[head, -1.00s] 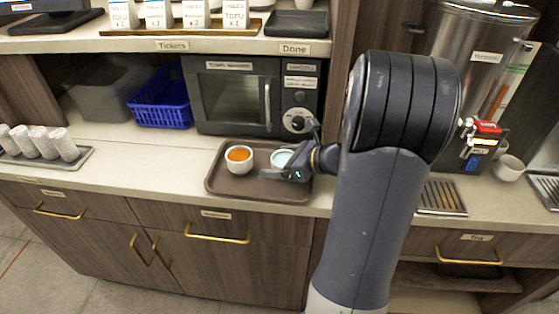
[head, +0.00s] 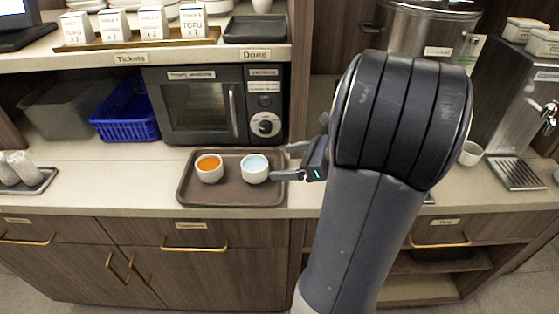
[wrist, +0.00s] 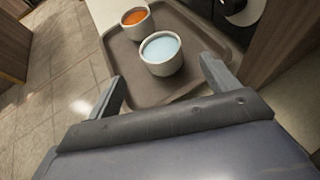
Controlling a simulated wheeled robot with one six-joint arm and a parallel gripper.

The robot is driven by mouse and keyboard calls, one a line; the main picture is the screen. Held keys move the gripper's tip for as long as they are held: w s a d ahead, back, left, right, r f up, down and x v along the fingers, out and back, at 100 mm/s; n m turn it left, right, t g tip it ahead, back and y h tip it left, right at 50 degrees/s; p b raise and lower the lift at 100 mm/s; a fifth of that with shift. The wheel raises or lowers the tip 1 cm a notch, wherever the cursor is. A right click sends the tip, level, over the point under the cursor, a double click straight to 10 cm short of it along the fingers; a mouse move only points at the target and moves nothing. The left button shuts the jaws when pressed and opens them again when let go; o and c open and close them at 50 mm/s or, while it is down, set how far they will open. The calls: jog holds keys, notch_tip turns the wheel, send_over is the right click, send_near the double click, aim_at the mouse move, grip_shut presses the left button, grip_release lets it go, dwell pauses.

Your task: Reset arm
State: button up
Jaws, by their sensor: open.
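My gripper (head: 290,162) is open and empty at the right edge of the brown tray (head: 232,200). In the wrist view its two fingers (wrist: 162,92) are spread apart, with nothing between them. A white cup with light blue content (head: 254,170) stands upright on the tray, just left of my gripper; it also shows in the wrist view (wrist: 163,60). A white cup with orange content (head: 209,170) stands to its left on the same tray, and it is farther off in the wrist view (wrist: 137,25).
A microwave (head: 195,108) stands behind the tray, with a blue basket (head: 127,115) to its left. A shelf with ticket boxes (head: 115,25) is above. A steel urn (head: 420,30) and a dispenser (head: 520,100) are at the right.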

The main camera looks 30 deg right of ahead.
aim_at(244, 161)
dwell(0.3)
jog(key=x, duration=1.2)
jog(key=shift+b, duration=0.35)
jog(key=shift+r, duration=0.9)
